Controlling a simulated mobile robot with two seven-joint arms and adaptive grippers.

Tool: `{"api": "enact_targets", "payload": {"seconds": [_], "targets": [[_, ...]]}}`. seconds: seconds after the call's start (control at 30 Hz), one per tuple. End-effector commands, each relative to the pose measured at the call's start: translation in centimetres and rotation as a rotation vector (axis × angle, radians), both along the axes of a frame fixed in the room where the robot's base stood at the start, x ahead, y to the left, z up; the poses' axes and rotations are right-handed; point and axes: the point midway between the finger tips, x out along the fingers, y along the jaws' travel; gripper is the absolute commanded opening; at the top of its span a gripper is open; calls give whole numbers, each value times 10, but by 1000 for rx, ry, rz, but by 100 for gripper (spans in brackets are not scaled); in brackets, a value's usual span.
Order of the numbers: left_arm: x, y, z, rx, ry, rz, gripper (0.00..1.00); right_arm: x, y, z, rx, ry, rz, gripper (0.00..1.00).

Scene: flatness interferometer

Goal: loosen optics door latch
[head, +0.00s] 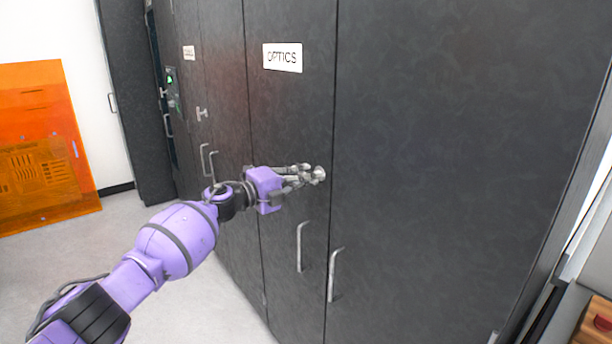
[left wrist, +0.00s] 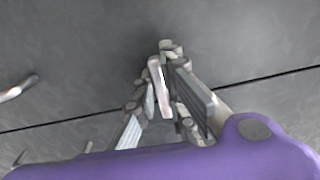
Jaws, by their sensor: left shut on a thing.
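The dark grey optics door (head: 285,110) carries a white label reading OPTICS (head: 282,58). My left gripper (head: 306,176) reaches in from the left to the door's right part, below the label. It is shut on the small metal optics door latch (head: 319,174), which its fingers partly hide. In the left wrist view the latch (left wrist: 158,86) shows as a pale bar between the fingers of the left gripper (left wrist: 165,90), close to the dark door surface. How far the latch is turned cannot be told. My right gripper is not in view.
Vertical bar handles stand out below the gripper, one on the optics door (head: 300,246) and one on the door to its right (head: 335,275). A similar latch (head: 201,114) is on a door farther left. An orange translucent panel (head: 45,150) stands at far left. Floor is clear there.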

Motion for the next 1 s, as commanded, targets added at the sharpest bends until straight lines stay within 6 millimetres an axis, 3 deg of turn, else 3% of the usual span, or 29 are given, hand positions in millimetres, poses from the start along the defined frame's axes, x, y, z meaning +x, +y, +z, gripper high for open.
{"api": "enact_targets", "payload": {"seconds": [0.47,0.5,0.63,1.0], "targets": [[0,0,2,-10,8,1,0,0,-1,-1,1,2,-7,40],[0,0,2,-10,8,1,14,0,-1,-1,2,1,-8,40],[0,0,2,-10,8,1,29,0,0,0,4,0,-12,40],[-2,5,0,-7,9,2,29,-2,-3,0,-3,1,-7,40]]}}
